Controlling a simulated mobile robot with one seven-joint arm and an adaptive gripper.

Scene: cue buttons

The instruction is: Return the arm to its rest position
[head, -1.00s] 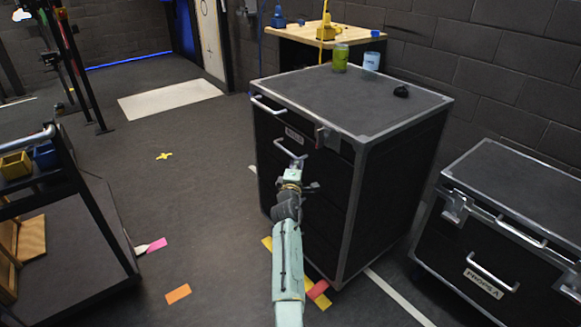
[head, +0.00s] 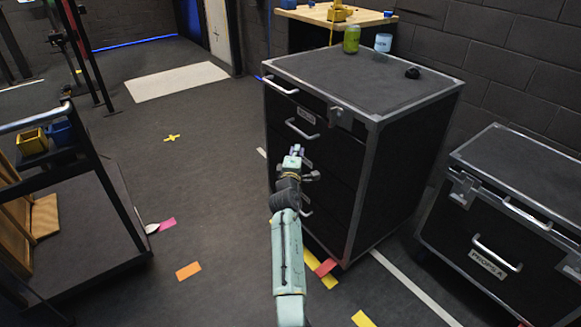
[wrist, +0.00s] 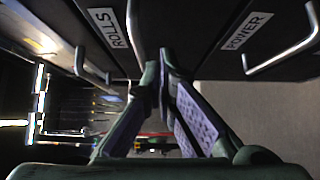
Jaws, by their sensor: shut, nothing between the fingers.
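My arm reaches forward from the bottom of the head view, and my gripper (head: 297,150) is at its far end, in front of the black drawer case (head: 365,190). It sits just below the second silver handle (head: 302,129) in the picture. In the wrist view my gripper (wrist: 165,58) has its two purple-padded fingers meeting at the tips, with nothing between them. The drawer fronts there carry the labels ROLLS (wrist: 108,27) and POWER (wrist: 247,30), with a handle (wrist: 284,50) at the right. Whether the fingertips touch the case is not clear.
A can (head: 351,39), a white cup (head: 383,42) and a small black object (head: 411,73) stand on the case. The PROPS A case (head: 505,220) is at right, a cart (head: 85,215) at left. Floor between cart and drawer case is mostly clear.

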